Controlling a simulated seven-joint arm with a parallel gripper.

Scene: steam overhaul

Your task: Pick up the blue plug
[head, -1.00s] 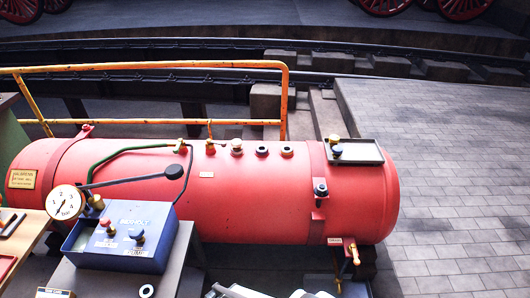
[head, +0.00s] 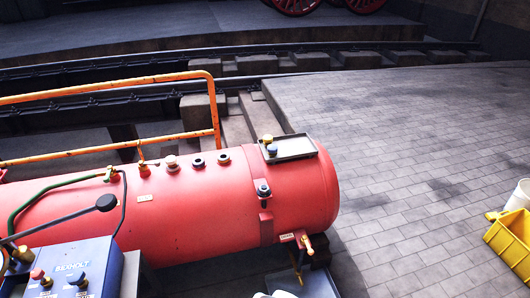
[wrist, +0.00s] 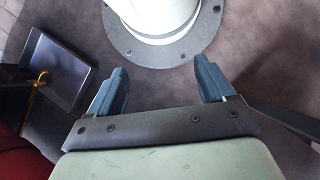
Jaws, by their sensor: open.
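A small plug with a blue-grey top (head: 272,150) stands on a shallow grey tray (head: 297,148) on top of the red boiler (head: 190,210), near its right end. A similar plug with a yellow top (head: 267,139) stands right behind it. My gripper (wrist: 160,85) shows only in the wrist view. Its two fingers are apart with nothing between them, above dark floor. No plug shows in the wrist view, and the gripper is away from the tray.
An orange railing (head: 110,147) runs behind the boiler. A blue control box (head: 75,262) with knobs and a black-knobbed lever (head: 106,203) stand at front left. A brass tap (head: 308,246) is at the boiler's lower right. A yellow crate (head: 512,240) lies far right on open paving.

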